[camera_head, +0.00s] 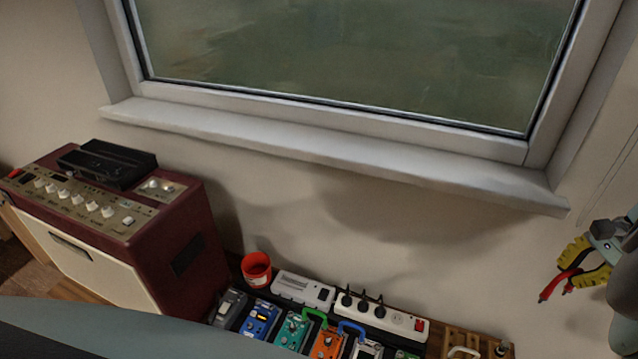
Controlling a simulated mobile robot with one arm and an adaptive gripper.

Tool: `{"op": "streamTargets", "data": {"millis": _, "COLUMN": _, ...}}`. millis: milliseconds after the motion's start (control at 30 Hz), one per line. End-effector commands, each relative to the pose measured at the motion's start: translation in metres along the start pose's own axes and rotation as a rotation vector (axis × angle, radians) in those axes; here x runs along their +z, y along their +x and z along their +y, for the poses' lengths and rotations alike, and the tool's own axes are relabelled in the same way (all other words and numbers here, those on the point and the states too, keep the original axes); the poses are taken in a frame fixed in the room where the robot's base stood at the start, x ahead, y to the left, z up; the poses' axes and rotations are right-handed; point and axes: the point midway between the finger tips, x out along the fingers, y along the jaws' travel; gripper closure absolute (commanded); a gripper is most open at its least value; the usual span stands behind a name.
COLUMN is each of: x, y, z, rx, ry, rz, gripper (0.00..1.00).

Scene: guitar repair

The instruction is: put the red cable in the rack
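My gripper (582,264), with yellow and black fingers, is at the right edge, high in front of the wall. It appears shut on the red cable (551,285), a short curved piece whose ends hang down to the left of the fingers. The part between the fingers is mostly hidden. A wooden piece that looks like the rack (455,338) is at the bottom right, below and left of my gripper. A white loop (464,352) shows at it, and its lower part is cut off by the frame.
Several pedals, including a blue one (260,319) and an orange one (327,343), stand along the bottom. Behind them are a red cup-like object (257,269) and a power strip (380,312) with plugs. A dark red amplifier (180,240) stands left; a window sill (330,155) juts out above.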

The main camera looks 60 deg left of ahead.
Motion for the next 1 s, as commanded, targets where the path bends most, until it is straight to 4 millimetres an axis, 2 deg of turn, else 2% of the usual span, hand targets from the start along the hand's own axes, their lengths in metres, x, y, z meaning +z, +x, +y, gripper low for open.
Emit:
{"op": "streamTargets", "data": {"millis": 867, "x": -0.011, "y": 0.009, "z": -0.012, "rx": -0.027, "ry": 0.023, "rz": 0.006, "gripper": 1.0}}
{"op": "streamTargets", "data": {"millis": 933, "x": -0.012, "y": 0.021, "z": -0.013, "rx": -0.038, "ry": 0.053, "rz": 0.004, "gripper": 1.0}}
{"op": "streamTargets", "data": {"millis": 1000, "x": -0.013, "y": 0.023, "z": -0.015, "rx": -0.043, "ry": 0.06, "rz": 0.007, "gripper": 1.0}}
